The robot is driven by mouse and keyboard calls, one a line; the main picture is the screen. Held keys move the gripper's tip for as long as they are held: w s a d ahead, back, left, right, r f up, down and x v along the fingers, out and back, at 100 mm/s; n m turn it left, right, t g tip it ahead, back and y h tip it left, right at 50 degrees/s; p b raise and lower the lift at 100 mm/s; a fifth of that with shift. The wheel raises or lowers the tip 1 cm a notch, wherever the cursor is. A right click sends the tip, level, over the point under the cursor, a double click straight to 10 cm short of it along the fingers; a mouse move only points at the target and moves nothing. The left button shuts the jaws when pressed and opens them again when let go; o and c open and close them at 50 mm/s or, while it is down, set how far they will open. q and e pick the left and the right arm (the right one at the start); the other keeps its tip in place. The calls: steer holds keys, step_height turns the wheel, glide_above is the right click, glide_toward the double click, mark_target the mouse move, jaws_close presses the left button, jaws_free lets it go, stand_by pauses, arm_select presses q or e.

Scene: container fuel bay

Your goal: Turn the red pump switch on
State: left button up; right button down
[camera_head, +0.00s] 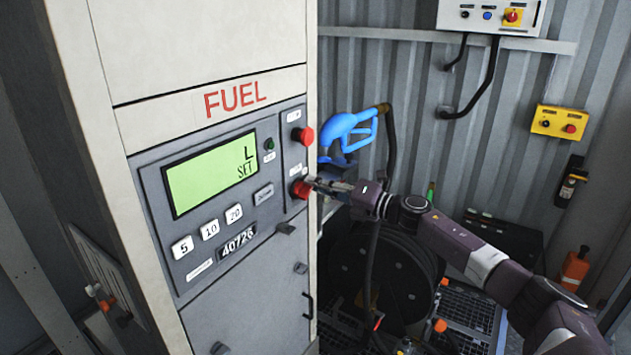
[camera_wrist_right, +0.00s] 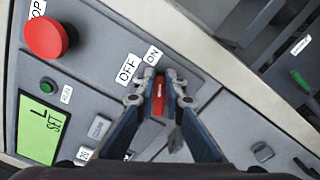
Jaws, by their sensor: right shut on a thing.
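The red pump switch (camera_head: 299,189) is on the lower right of the fuel pump's control panel (camera_head: 283,226). In the right wrist view, its red handle (camera_wrist_right: 159,92) stands upright in the picture between the fingertips. The handle's upper end lies closer to the ON label (camera_wrist_right: 153,55) than to the OFF label (camera_wrist_right: 128,70). My right gripper (camera_head: 311,184) reaches in from the right and is shut on the switch; its two fingers (camera_wrist_right: 160,93) flank the handle. The fingers hide part of the switch base. My left gripper is not in view.
A red mushroom button (camera_wrist_right: 46,38) sits above the switch, also visible in the head view (camera_head: 303,135). The green display (camera_head: 211,174) reads "L SET". A blue nozzle (camera_head: 346,130) and black hose (camera_head: 389,150) hang close to my right wrist. A hose reel (camera_head: 400,275) stands below.

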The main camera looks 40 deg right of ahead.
steer(key=shift+w+d+f+m+p, duration=0.1)
steer(key=shift+f+m+p, duration=0.15)
steer(key=shift+m, duration=0.75)
steer(key=shift+s+f+m+p, duration=0.15)
steer(key=shift+m+p, duration=0.2)
steer(key=shift+m, duration=0.65)
steer(key=shift+w+d+f+m+p, duration=0.1)
steer(key=shift+w+f+m+p, duration=0.15)
steer(key=shift+m, duration=0.75)
steer(key=shift+s, duration=0.1)
steer(key=c, duration=2)
jaws_free()
steer(key=shift+a, duration=0.1)
steer(key=shift+s, duration=0.1)
